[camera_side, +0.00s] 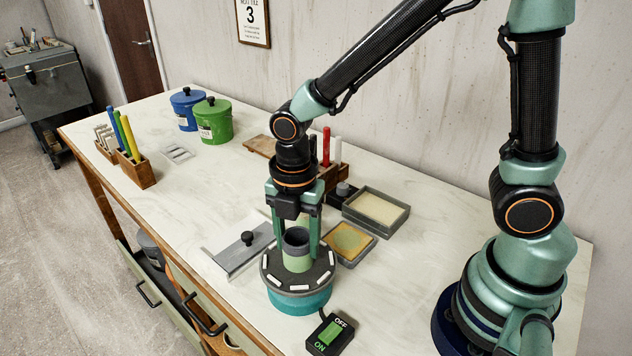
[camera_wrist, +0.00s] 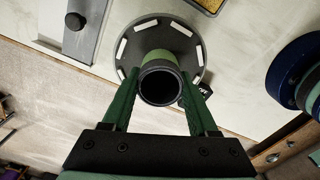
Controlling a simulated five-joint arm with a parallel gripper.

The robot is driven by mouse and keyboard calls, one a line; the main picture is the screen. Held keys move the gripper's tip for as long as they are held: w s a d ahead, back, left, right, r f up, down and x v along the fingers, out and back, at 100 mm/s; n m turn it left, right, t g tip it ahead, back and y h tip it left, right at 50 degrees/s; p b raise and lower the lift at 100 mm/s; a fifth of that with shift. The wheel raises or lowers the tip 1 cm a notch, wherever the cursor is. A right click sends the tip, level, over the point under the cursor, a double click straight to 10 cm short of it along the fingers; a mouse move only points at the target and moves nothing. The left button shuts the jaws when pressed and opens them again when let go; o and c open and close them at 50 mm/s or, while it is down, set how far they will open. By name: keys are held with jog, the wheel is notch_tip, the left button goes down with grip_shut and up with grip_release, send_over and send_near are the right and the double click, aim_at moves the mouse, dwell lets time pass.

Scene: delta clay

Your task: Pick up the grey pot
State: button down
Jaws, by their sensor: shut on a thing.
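The grey pot (camera_side: 297,240) has a dark grey open rim, with a light green part below it. It stands upright over the middle of a dark round wheel with a teal base (camera_side: 299,303). In the wrist view I look down into the dark mouth of the pot (camera_wrist: 160,84), with the wheel disc (camera_wrist: 136,42) behind it. My gripper (camera_side: 295,247) points straight down, with one green finger on each side of the pot. It is shut on the pot; the wrist view also shows the gripper (camera_wrist: 158,90) around it. I cannot tell whether the green part is separate.
A switch box (camera_side: 330,334) stands in front of the wheel. A metal plate with a black knob (camera_side: 243,252) lies left; a sponge tray (camera_side: 349,243) and a grey-framed tray (camera_side: 376,210) lie right. Blue (camera_side: 187,108) and green (camera_side: 213,120) lidded pots stand farther back.

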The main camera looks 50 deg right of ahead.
jog(key=shift+r, duration=0.1)
notch_tip(320, 180, up, 20)
dwell(0.4)
jog(key=c, duration=0.7)
grip_release()
jog(key=c, duration=0.5)
jog(key=shift+s+d+f, duration=0.1)
jog(key=shift+d+f, duration=2.3)
jog(key=shift+f, duration=1.2)
jog(key=shift+s+d+f, duration=0.1)
jog(key=shift+d+f, duration=2.25)
jog(key=shift+f, duration=1.25)
jog(key=shift+s+d+f, duration=0.1)
jog(key=shift+d+f, duration=2.3)
jog(key=shift+f, duration=1.2)
